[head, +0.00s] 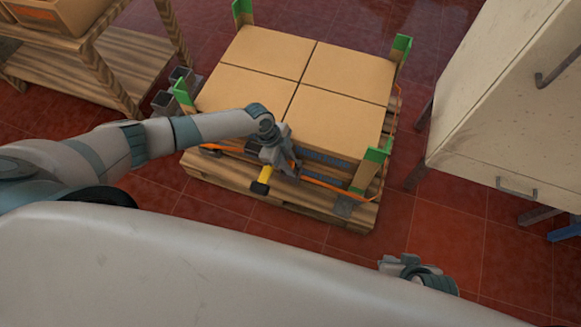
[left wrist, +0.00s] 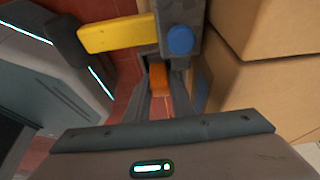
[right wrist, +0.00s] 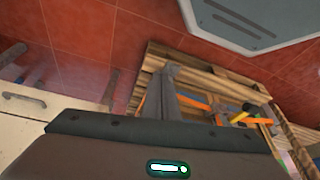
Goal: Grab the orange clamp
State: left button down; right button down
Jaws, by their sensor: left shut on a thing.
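The orange clamp shows in the left wrist view as an orange piece (left wrist: 158,76) between my fingertips, just below a grey body with a blue knob (left wrist: 180,40) and a yellow handle (left wrist: 118,34). My left gripper (left wrist: 160,95) is shut on the orange piece. In the head view my left gripper (head: 280,155) is at the front side of the loaded pallet, and the yellow handle (head: 264,174) sticks out below it. The gripper hides most of the clamp there. My right gripper (head: 395,264) is low at the right, away from the pallet; its fingers (right wrist: 170,85) look shut and empty.
Four cardboard boxes (head: 335,120) stand on a wooden pallet (head: 240,187) with green-topped corner boards (head: 379,154) and an orange strap (head: 325,187). A pale cabinet (head: 510,100) stands right, a wooden shelf (head: 60,75) left. Red tiled floor (head: 450,235) is clear between pallet and cabinet.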

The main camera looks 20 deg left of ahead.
pick_arm(q)
jog(key=shift+r, duration=0.1)
